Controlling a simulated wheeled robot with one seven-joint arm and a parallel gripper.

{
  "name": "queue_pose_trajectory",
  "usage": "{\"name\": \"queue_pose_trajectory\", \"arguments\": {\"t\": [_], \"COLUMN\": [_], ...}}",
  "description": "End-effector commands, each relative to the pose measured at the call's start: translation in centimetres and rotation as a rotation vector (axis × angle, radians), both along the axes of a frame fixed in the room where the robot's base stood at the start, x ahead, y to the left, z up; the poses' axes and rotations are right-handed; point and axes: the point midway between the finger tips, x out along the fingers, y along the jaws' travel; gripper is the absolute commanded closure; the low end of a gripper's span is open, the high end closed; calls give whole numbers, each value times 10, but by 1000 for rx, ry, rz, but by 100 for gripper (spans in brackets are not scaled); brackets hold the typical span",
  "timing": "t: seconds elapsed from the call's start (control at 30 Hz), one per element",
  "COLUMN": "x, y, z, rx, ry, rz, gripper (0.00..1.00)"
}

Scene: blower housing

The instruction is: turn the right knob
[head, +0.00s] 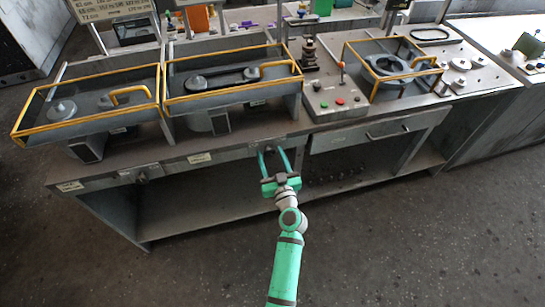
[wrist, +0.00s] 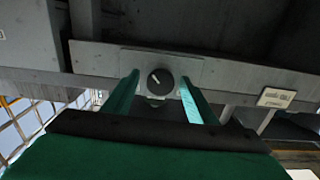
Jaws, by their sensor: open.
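The right knob (wrist: 160,79) is a round dark dial with a pale pointer line, on a grey plate (wrist: 112,62) on the bench's front rail. In the wrist view the pointer slants toward the upper left. My gripper (wrist: 158,84) is open, with one green finger on each side of the knob and gaps between. In the head view my gripper (head: 271,157) reaches the front rail; the knob is small and hard to make out between the fingers. I cannot tell how far the fingertips reach along the knob. The left knob (head: 142,179) sits farther left on the same rail.
The grey bench (head: 230,152) carries yellow-railed housings (head: 88,100) and a control box (head: 336,103) with buttons and a lever. A drawer handle (head: 387,134) projects right of my gripper. A pale label (wrist: 276,97) is on the rail. The floor in front is clear.

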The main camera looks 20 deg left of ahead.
Motion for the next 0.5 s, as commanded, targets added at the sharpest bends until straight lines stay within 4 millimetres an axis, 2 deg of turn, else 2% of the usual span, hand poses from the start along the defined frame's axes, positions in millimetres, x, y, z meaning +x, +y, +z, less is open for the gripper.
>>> {"name": "queue_pose_trajectory", "arguments": {"t": [0.1,0.13,0.2,0.3,0.33,0.37,0.5], "x": [0,0,0,0,0,0,1], "y": [0,0,0,-1,-1,-9,-5], "z": [0,0,0,0,0,0,0], "rx": [0,0,0,0,0,1,6], "ry": [0,0,0,0,0,1,4], "rz": [0,0,0,-1,-1,-4,-6], "gripper": [48,53,70,89,89,89,89]}}
